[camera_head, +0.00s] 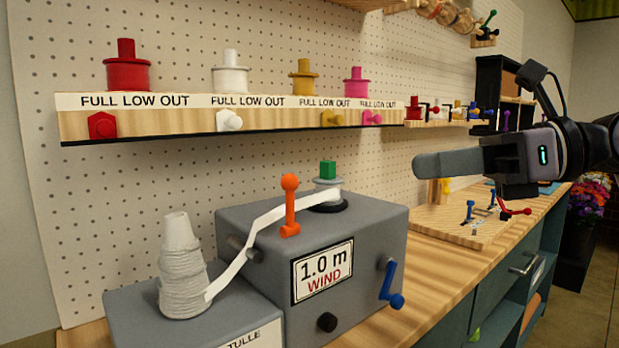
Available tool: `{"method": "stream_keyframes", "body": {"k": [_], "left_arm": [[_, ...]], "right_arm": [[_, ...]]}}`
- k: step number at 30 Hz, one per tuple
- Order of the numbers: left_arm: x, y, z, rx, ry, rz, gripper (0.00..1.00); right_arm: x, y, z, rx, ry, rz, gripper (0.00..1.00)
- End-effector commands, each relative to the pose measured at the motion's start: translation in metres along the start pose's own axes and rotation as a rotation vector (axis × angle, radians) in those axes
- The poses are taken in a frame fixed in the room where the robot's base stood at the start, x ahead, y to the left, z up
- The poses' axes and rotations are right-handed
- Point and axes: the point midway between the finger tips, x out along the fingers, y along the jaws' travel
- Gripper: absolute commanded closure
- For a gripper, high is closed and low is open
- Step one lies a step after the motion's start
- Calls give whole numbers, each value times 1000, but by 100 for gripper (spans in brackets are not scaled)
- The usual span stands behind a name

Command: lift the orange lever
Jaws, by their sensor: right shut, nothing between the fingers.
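The orange lever (290,206) stands upright on top of the grey winding box (235,222), with a round knob at its upper end. The box has a label (322,272) reading "1.0 m WIND" and a blue crank (391,286) on its right side. A white ribbon (262,227) runs from the white tulle cone (182,262) past the lever to a spool with a green block (327,171). My right gripper (418,166) is shut and empty, pointing left, in the air to the right of the lever and apart from it. My left gripper is not in view.
A shelf (250,120) with red, white, yellow and pink spools runs along the pegboard above the box. A wooden board (455,226) with small blue and red fittings lies at the right. The air between the lever and my right gripper is clear.

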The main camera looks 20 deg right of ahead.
Motion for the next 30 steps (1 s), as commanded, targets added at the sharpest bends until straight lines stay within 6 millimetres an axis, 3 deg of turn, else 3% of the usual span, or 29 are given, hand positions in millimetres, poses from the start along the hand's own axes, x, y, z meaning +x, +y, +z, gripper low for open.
{"method": "stream_keyframes", "body": {"k": [5,13,21,30], "left_arm": [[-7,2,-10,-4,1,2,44],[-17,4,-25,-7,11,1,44],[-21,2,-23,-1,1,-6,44],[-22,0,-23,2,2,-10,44]], "right_arm": [[20,2,4,-1,-1,6,100],[72,3,4,0,-2,9,100],[118,2,3,0,-3,5,100],[137,1,1,1,-1,3,100]]}}
